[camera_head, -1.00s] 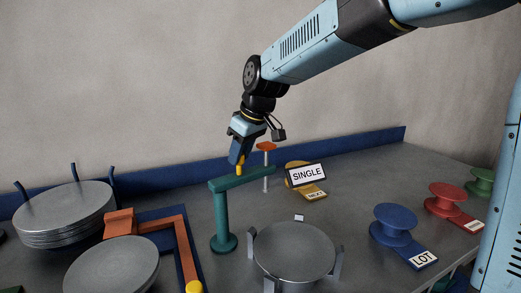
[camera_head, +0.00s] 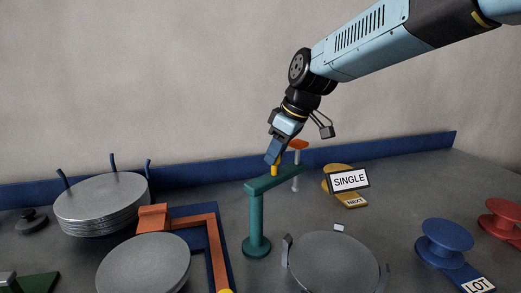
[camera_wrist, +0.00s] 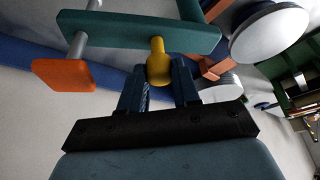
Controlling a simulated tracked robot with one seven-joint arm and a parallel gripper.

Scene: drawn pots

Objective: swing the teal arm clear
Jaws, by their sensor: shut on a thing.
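The teal arm (camera_head: 285,178) lies level on its upright teal post (camera_head: 256,222) and points back and to the right. A yellow knob (camera_head: 275,171) stands on it; the knob also shows in the wrist view (camera_wrist: 159,66). My gripper (camera_head: 274,163) comes from above and is shut on the yellow knob, its fingers on either side of it in the wrist view (camera_wrist: 158,75). A grey rod with an orange top (camera_head: 298,144) passes through the arm's far end. The round grey plate in the clamps (camera_head: 333,262) is to the right of the post, with no arm over it.
A blue spool (camera_head: 445,238) and red spool (camera_head: 502,215) are at right. A plate stack (camera_head: 102,205), orange bracket (camera_head: 153,217) and another grey plate (camera_head: 143,268) are at left. A blue ledge runs behind.

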